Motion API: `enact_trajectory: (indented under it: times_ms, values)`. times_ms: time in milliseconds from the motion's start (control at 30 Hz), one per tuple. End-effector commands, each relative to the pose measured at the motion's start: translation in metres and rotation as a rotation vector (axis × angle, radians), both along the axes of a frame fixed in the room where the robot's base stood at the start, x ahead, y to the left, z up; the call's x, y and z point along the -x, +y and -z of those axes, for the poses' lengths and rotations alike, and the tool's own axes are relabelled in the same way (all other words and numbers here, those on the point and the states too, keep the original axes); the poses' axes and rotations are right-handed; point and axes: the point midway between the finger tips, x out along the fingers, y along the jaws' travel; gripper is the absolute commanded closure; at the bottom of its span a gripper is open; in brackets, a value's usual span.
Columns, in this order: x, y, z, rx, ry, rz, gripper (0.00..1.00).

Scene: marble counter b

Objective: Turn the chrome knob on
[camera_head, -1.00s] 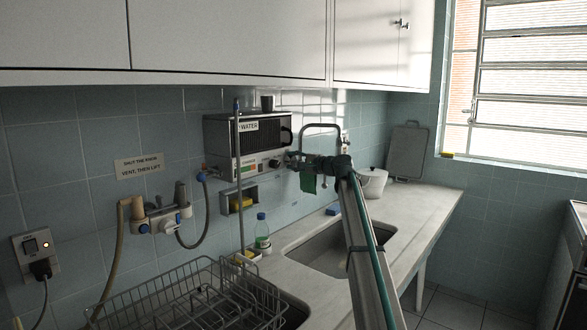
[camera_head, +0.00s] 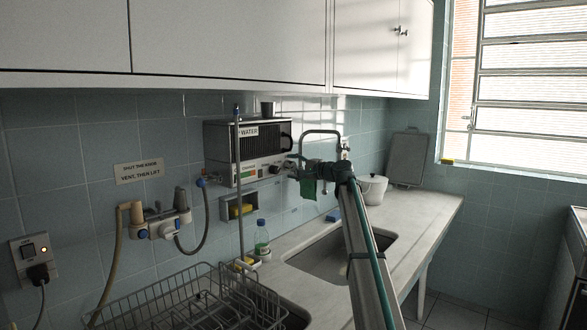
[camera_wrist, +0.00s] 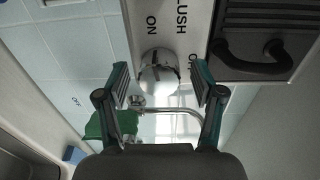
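The chrome knob (camera_wrist: 160,76) is a rounded, shiny cap on the white panel of the wall-mounted water heater (camera_head: 221,150). In the wrist view it lies between the two fingertips of my gripper (camera_wrist: 160,82), with a visible gap on each side. The word ON is printed beside it. My gripper is open and empty, and it also shows at the heater's lower right in the head view (camera_head: 300,168). There it largely hides the knob. I cannot tell how deep the fingertips reach around the knob.
A curved metal faucet (camera_head: 320,134) rises just behind my gripper, and a green cloth (camera_wrist: 97,124) hangs close by. A sink (camera_head: 335,268), a white pot (camera_head: 373,188) and a wire dish rack (camera_head: 185,300) are on the counter. Cabinets (camera_head: 230,40) overhang the heater.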

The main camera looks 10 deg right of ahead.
Motion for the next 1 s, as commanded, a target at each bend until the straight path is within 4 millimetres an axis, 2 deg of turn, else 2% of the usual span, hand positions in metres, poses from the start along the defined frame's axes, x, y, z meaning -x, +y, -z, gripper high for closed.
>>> enact_trajectory:
  times_ms: [233,367,800,1000]
  values:
    - [0.002,-0.001,0.0,-0.001,0.001,0.0,0.33]
    - [0.01,-0.008,0.0,-0.001,0.0,0.001,0.33]
    - [0.069,-0.06,-0.002,-0.001,0.0,0.002,0.33]
    - [0.085,-0.075,-0.003,-0.001,-0.001,0.001,0.33]
